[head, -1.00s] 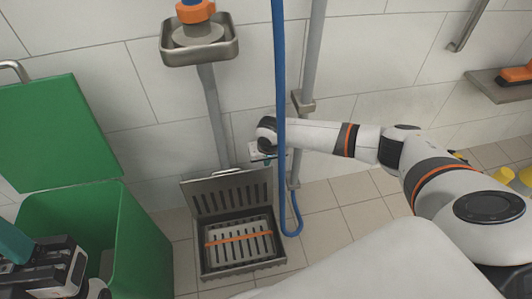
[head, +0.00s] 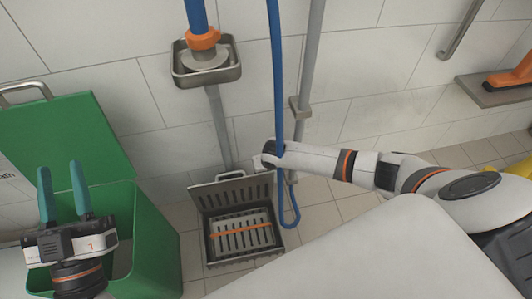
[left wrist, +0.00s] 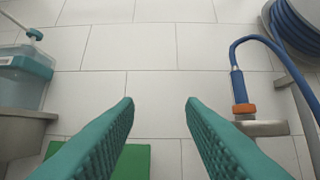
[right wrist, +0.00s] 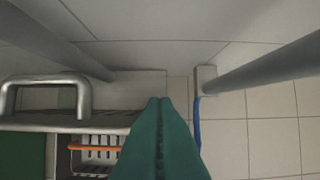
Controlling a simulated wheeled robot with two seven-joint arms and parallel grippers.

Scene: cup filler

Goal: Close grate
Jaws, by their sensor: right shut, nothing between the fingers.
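The grate (head: 231,196) is a slotted grey metal lid, standing raised and leaning back at the rear of a floor drain box (head: 285,254). Inside the box lies a slotted basket (head: 240,245) with an orange bar. In the right wrist view the grate's edge and metal handle (right wrist: 45,82) show at the left, with the orange bar (right wrist: 93,148) below. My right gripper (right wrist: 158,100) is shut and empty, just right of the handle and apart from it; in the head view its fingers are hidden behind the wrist. My left gripper (head: 64,192) is open and empty over the green bin.
The green bin (head: 155,240) with its lid (head: 60,140) up stands left of the drain. A blue hose (head: 275,90) and grey pipe (head: 309,60) hang by my right wrist. A metal holder (head: 207,75) is on the wall above the drain. Tiled floor is free at right.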

